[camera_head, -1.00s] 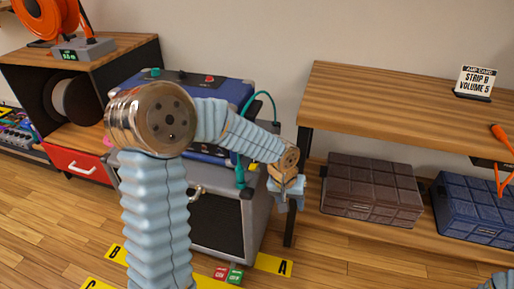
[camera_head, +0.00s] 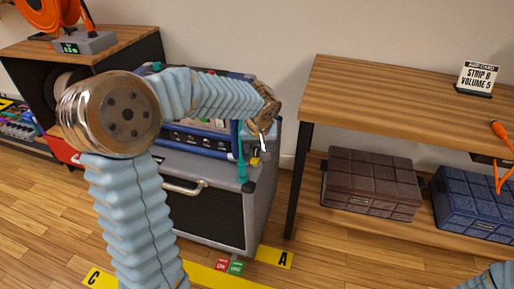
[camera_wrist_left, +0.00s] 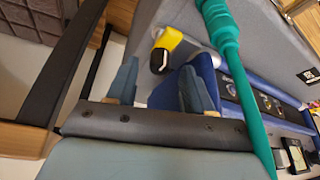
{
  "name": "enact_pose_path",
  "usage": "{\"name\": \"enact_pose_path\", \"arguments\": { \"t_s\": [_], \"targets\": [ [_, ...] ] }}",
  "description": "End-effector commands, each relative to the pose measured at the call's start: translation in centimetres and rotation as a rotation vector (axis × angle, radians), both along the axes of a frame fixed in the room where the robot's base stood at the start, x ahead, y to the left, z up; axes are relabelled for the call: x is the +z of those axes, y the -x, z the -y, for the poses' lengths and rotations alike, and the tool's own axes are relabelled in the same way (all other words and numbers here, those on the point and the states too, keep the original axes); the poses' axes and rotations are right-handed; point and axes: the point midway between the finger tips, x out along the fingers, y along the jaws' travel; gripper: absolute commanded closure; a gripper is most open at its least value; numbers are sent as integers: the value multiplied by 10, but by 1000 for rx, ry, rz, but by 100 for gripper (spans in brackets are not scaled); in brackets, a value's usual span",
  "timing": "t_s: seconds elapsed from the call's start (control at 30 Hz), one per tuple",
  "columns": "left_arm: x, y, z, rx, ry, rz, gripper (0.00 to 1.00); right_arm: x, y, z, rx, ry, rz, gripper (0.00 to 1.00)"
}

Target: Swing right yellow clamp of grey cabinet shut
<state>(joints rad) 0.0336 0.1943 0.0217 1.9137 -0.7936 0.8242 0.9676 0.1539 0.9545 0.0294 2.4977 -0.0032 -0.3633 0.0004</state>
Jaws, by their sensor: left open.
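The grey cabinet (camera_head: 262,195) stands on the floor with a blue amp unit (camera_head: 200,142) seated in its top. The right yellow clamp (camera_head: 255,161) is at the cabinet's upper right side, partly hidden in the head view. In the left wrist view the yellow clamp (camera_wrist_left: 170,40), with a black end, lies just beyond my fingertips. My left gripper (camera_head: 263,138) is above the cabinet's right edge. Its two fingers (camera_wrist_left: 158,70) are apart with nothing between them, and no contact with the clamp shows. My right gripper is out of view.
A teal plug and cable (camera_head: 242,170) hang close beside the clamp, and run right of my fingers in the wrist view (camera_wrist_left: 225,45). A wooden shelf table (camera_head: 400,95) with a dark leg stands to the right. A brown case (camera_head: 370,185) sits on its lower board.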

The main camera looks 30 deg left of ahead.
Motion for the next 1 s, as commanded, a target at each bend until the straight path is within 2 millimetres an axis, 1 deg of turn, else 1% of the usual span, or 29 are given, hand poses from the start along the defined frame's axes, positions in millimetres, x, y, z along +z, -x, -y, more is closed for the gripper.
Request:
{"name": "enact_pose_path", "arguments": {
  "t_s": [0.03,0.17,0.47,0.8,0.9,1.0],
  "targets": [
    [-6,-2,-2,1,1,-2,49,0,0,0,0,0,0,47],
    [-15,-5,-4,0,0,0,49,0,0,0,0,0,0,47],
    [-17,-6,-4,0,1,0,49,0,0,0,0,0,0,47],
    [-16,-6,-4,0,1,0,100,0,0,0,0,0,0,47],
    [-16,-5,-4,-6,1,0,100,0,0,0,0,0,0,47],
    [-17,-5,-5,-55,3,0,100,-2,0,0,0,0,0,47]
  ]
}}
